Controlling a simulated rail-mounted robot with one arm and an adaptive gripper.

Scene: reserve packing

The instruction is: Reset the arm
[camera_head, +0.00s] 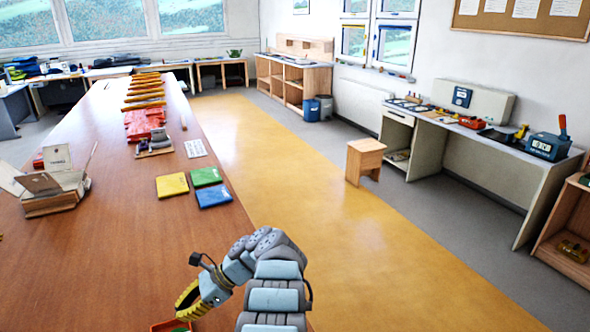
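My arm (270,280) rises from the bottom of the picture and bends over to the left at its top. Its end, my gripper (192,303), points down and left above the near right edge of the long wooden table (110,260). Yellow ribbed parts show on it. The fingertips are too small and turned away to tell whether they are open or shut. I see nothing clearly held.
A red-rimmed tray (171,326) lies below my gripper, cut off by the frame. Yellow (172,185), green (206,176) and blue (214,196) flat packs lie further up the table. An open box (52,200) stands at left.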

